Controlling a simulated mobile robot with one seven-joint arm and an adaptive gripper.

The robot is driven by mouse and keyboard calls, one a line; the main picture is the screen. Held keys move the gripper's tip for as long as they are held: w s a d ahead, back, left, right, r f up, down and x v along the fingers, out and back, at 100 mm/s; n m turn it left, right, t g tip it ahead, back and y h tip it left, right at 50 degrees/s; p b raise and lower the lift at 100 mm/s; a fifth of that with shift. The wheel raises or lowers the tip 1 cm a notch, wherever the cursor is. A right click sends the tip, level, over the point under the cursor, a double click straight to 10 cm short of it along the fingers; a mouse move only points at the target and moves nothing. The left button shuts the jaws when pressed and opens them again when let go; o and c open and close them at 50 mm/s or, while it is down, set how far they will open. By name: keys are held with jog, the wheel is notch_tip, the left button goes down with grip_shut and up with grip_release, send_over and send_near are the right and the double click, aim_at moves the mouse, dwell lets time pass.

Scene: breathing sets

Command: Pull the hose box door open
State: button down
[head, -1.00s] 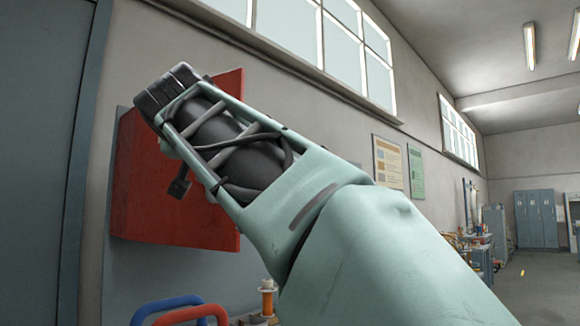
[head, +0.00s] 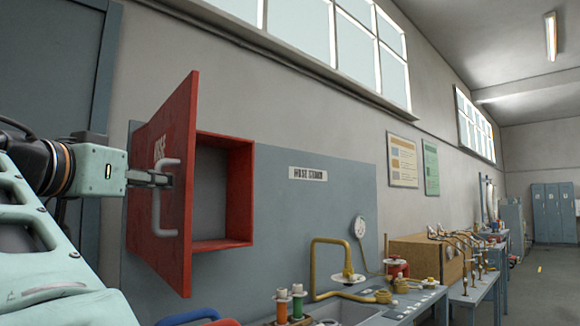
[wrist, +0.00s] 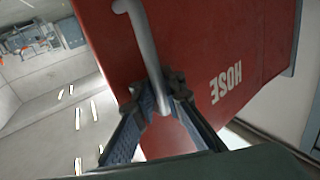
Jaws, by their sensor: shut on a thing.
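The red hose box (head: 247,190) is mounted on a blue-grey wall panel. A light grey bar handle (head: 157,215) is on the door's outer face.
A sign (head: 308,173) is right of the box. Blue lockers (head: 552,212) stand far back.

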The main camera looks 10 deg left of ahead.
jog(key=shift+s+a+f+m+h+p, duration=0.3)
jog(key=shift+s+a+f+h+p, duration=0.1)
jog(key=shift+s+a+p, duration=0.35)
jog(key=c, duration=2.4)
grip_release()
jog(key=shift+d, duration=0.1)
jog(key=shift+o, duration=0.5)
jog(key=shift+s+r, duration=0.15)
jog(key=shift+s, duration=0.05)
jog(key=shift+w+d+r, duration=0.1)
jog(key=shift+r, duration=0.1)
jog(key=s+a, duration=0.1)
jog(key=s, duration=1.1)
jog(key=shift+a, duration=0.35)
